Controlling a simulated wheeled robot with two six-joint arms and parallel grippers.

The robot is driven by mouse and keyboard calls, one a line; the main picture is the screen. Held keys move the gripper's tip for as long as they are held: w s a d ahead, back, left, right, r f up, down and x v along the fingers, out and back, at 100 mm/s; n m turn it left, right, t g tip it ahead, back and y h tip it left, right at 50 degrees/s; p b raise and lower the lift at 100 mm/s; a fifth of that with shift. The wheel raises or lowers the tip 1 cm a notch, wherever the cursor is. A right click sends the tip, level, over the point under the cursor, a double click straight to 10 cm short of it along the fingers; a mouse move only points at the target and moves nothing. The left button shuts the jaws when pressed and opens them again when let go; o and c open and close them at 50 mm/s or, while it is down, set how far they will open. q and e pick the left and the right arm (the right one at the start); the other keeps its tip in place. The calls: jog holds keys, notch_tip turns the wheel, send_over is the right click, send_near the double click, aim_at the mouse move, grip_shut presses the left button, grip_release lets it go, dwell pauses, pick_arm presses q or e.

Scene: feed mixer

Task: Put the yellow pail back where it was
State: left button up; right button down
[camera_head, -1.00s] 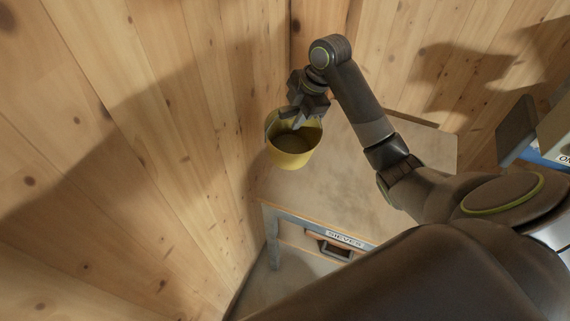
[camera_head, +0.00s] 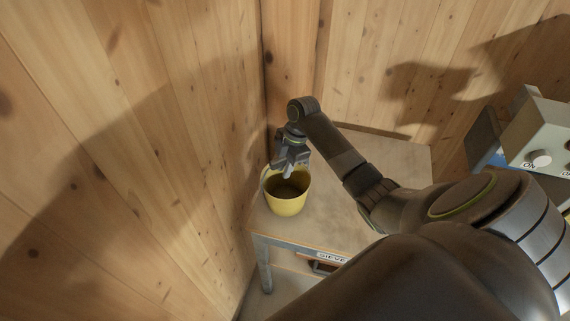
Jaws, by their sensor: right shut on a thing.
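The yellow pail (camera_head: 287,205) is upright over the left end of the table top (camera_head: 330,220), close to the wooden wall. I cannot tell whether its base touches the table or hangs just above it. Its inside looks dark, and I cannot make out any contents. My right gripper (camera_head: 288,172) is shut on the far side of the pail's rim, its fingers reaching down into the opening. The exact contact is partly hidden by the gripper itself. My left gripper is not in view.
Wooden walls meet in a corner (camera_head: 268,100) behind the table, close to the pail's left. A grey control box (camera_head: 540,135) is at the right. The table top right of the pail is clear.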

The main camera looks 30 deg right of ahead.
jog(key=c, duration=1.3)
grip_release()
jog(key=b+v, duration=0.3)
jog(key=v, duration=0.8)
jog(key=shift+d, duration=0.1)
jog(key=shift+s+d+r, duration=0.1)
jog(key=shift+r, duration=0.4)
